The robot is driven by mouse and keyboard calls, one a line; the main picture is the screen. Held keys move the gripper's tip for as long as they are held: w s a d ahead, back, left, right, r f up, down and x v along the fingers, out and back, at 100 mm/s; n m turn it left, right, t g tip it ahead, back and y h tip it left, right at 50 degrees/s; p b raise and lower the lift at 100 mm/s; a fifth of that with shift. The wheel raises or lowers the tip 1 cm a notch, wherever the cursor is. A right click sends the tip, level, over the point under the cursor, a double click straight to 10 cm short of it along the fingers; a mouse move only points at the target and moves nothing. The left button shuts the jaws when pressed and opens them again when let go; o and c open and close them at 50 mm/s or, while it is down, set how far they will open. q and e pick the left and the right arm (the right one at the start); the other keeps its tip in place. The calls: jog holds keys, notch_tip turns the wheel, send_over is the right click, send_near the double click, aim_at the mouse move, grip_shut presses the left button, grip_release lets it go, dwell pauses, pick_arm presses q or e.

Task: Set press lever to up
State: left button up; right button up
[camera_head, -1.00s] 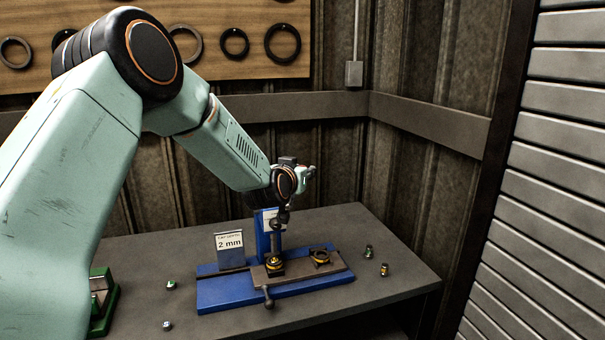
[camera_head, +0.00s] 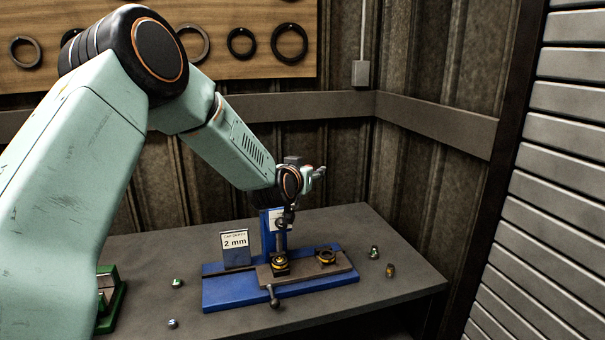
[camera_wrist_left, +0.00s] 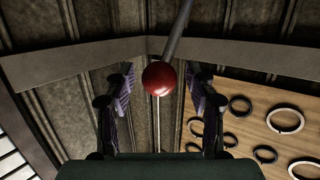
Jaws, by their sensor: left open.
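The blue press (camera_head: 268,238) stands on its blue base (camera_head: 228,293) on the grey bench. Its lever is hidden behind my left wrist in the head view. In the left wrist view, the lever shows as a grey rod (camera_wrist_left: 178,32) ending in a red ball knob (camera_wrist_left: 159,78). My left gripper (camera_wrist_left: 159,90) is open, with one finger on each side of the knob and a gap to both. In the head view, my left gripper (camera_head: 314,175) is at the top of the press, partly hidden by the wrist. My right gripper is not in view.
A "2 mm" sign (camera_head: 235,248) stands left of the press. A slide with black and yellow parts (camera_head: 326,257) and a small handle (camera_head: 273,299) is on the base. Small metal parts (camera_head: 374,252) lie around. A green fixture (camera_head: 112,300) is at left.

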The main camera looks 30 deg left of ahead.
pick_arm(q)
jog(key=v, duration=1.1)
jog(key=shift+s, duration=0.25)
jog(key=shift+d+r, duration=0.1)
jog(key=s+d+f+g+h+b, duration=0.1)
jog(key=s+d+f+g+b, duration=0.2)
jog(key=f, duration=0.7)
jog(key=s+d+f+g+h+b, duration=0.1)
jog(key=s+d+f+h+b, duration=0.3)
jog(key=f, duration=0.7)
jog(key=s+d+f+g+y+b, duration=0.1)
jog(key=s+d+f+g+b, duration=0.3)
jog(key=f, duration=0.6)
jog(key=s+d+f+m+g+b, duration=0.1)
jog(key=s+f+g+b, duration=0.1)
jog(key=s+f, duration=0.7)
jog(key=s+d+f+g+b, duration=0.2)
jog(key=s+f+b, duration=0.3)
jog(key=s+f, duration=0.5)
jog(key=s+d+f+m+g+b, duration=0.1)
jog(key=s+d+f+g+b, duration=0.1)
jog(key=s+f, duration=0.8)
jog(key=shift+d+f+m+g+b, duration=0.2)
jog(key=shift+f+m+g+b, duration=0.15)
jog(key=shift+g+b, duration=0.35)
